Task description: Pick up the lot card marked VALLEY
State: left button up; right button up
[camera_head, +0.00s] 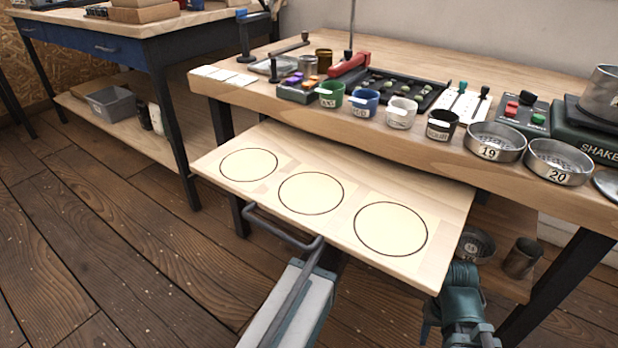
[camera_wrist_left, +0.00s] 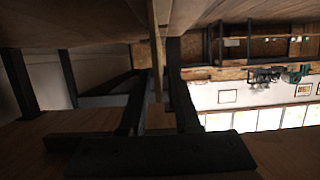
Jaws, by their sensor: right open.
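Several small white cards (camera_head: 222,75) lie in a row at the left end of the wooden worktable. Any writing on them is too small to read, so I cannot tell which is marked VALLEY. My right gripper (camera_head: 462,276) is low at the bottom right of the head view, beside the pull-out board and well away from the cards; it is open. My left gripper (camera_wrist_left: 157,108) shows in the left wrist view as two dark fingers with a gap. A thin wooden edge (camera_wrist_left: 155,50) shows between or beyond them. No card shows there.
The pull-out board (camera_head: 288,158) with three circles juts out below the worktable (camera_head: 420,150). Labelled cups (camera_head: 365,103) and sieves (camera_head: 495,142) stand along the front edge. A dark bean tray (camera_head: 385,88) lies behind them. Another bench (camera_head: 150,25) stands at left.

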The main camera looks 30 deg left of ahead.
pick_arm(q)
grip_shut()
dwell(1.2)
